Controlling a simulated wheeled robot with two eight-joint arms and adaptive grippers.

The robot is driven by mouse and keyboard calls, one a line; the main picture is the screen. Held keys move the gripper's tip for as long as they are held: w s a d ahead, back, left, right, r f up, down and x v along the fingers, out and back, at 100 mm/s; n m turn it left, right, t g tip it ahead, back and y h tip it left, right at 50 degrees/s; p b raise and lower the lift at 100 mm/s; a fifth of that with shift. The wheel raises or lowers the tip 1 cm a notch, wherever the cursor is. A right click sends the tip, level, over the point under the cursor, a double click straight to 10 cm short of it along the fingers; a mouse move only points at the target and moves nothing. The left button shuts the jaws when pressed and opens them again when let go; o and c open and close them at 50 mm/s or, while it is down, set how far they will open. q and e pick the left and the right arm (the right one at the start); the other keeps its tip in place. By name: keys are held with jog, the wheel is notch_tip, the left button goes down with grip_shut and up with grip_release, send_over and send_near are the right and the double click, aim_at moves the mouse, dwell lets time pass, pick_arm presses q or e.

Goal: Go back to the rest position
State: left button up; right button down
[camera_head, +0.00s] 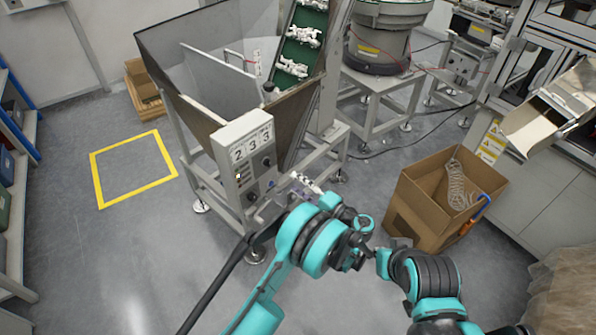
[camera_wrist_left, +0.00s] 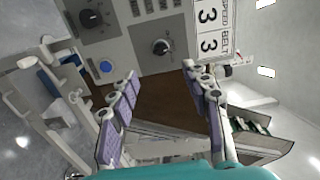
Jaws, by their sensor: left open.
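My left gripper (camera_head: 288,190) is beside the front of the hopper's control box (camera_head: 245,155), partly hidden behind my teal left arm in the head view. In the left wrist view, the left gripper's (camera_wrist_left: 160,72) two purple-padded fingers stand wide apart with nothing between them. The control box panel (camera_wrist_left: 125,45), with a black knob, a blue button and number labels, is close in front of the fingertips. My right arm comes in at the lower right of the head view; I cannot make out its gripper.
The metal hopper (camera_head: 190,105) stands behind the control box, with a green conveyor (camera_head: 297,50) carrying white parts. A cardboard box (camera_head: 410,195) is on the floor to the right. A yellow floor square (camera_head: 97,180) is empty at left. Floor at lower left is clear.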

pick_arm(q)
jog(key=s+a+r+n+g+h, duration=0.2)
jog(key=s+a+r+g+h, duration=0.3)
jog(key=a+r, duration=0.75)
jog(key=s+a+n+h, duration=0.1)
jog(key=s+n+h, duration=0.2)
jog(key=s, duration=0.9)
jog(key=s+a+f+n+h, duration=0.1)
jog(key=s+h, duration=0.4)
jog(key=s, duration=0.7)
jog(key=shift+s+a+n+t+h, duration=0.35)
jog(key=shift+a+n, duration=0.25)
jog(key=shift+n, duration=0.4)
